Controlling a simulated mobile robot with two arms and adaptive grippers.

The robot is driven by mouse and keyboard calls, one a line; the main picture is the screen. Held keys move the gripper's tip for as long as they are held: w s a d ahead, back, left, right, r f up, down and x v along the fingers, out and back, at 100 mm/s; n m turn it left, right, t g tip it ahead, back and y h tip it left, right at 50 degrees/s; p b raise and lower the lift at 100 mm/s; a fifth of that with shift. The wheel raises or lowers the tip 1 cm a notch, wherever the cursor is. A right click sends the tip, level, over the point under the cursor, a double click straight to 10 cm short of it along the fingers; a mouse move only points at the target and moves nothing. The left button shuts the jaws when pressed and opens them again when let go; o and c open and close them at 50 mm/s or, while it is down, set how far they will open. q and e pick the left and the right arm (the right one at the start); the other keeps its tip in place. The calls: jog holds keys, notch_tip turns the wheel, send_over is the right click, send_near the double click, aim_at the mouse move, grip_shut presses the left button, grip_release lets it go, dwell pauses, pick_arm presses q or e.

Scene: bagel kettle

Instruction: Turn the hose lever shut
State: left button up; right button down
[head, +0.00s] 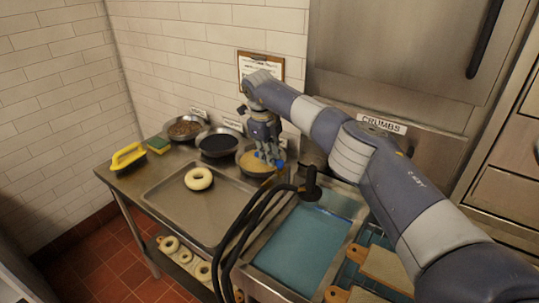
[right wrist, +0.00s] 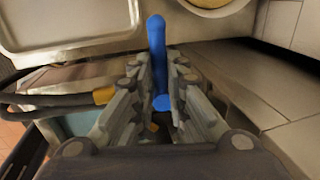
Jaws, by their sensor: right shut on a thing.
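The blue hose lever (right wrist: 157,42) stands between the two fingers of my right gripper (right wrist: 158,66) in the right wrist view. Its rounded end sticks out past the fingertips, and a lower blue part shows deeper between them. My right gripper is shut on it. In the head view my right gripper (head: 267,152) points down beside the bowl of tan topping, with bits of blue at its tips. The black hoses (head: 240,225) loop over the sink's left edge. In the wrist view they end at a brass-coloured fitting (right wrist: 103,96) left of the fingers. The valve body is mostly hidden.
A tray (head: 180,218) holds one bagel (head: 199,179). Bowls of seeds (head: 184,128), dark topping (head: 219,142) and tan topping (head: 252,162) line the wall. The blue-water sink (head: 300,245) and black nozzle (head: 311,185) are to the right. A yellow brush (head: 127,157) lies far left.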

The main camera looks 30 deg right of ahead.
jog(key=shift+w+r, duration=0.1)
jog(key=shift+r, duration=0.1)
jog(key=c, duration=1.6)
grip_release()
jog(key=shift+f, duration=0.1)
jog(key=r, duration=0.4)
jog(key=a+r, duration=0.1)
jog(key=r, duration=0.3)
jog(key=s+a+r, duration=0.1)
jog(key=r, duration=0.2)
jog(key=shift+s+r, duration=0.1)
jog(key=shift+r, duration=0.3)
